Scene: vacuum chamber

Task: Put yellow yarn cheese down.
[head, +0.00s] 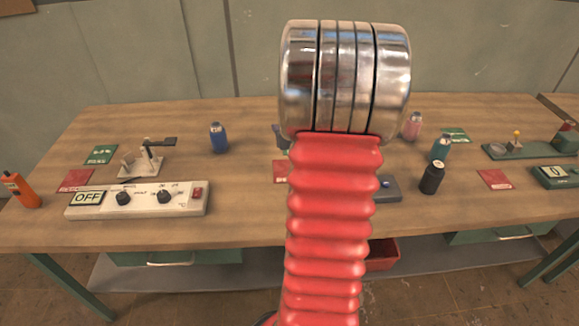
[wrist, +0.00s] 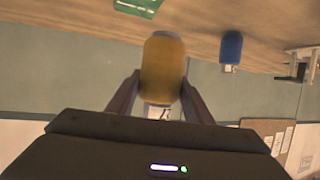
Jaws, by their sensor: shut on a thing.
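The yellow yarn cheese (wrist: 163,65) shows in the wrist view as a yellow cylinder with a pale end. My gripper (wrist: 161,88) is shut on it, with one dark finger on each side. The wooden bench top shows behind it at the top of the wrist view; the gap between cheese and bench cannot be judged. In the head view, my red ribbed arm and its metal joint hide the gripper, the cheese and the middle of the bench.
The wooden bench (head: 245,219) bears a white control box (head: 150,211) reading OFF, a small stand (head: 145,158), an orange bottle (head: 20,188), blue (head: 219,138), black (head: 432,178), pink (head: 412,127) and teal (head: 441,149) cylinders, and several coloured cards. Bare wood lies left of my arm.

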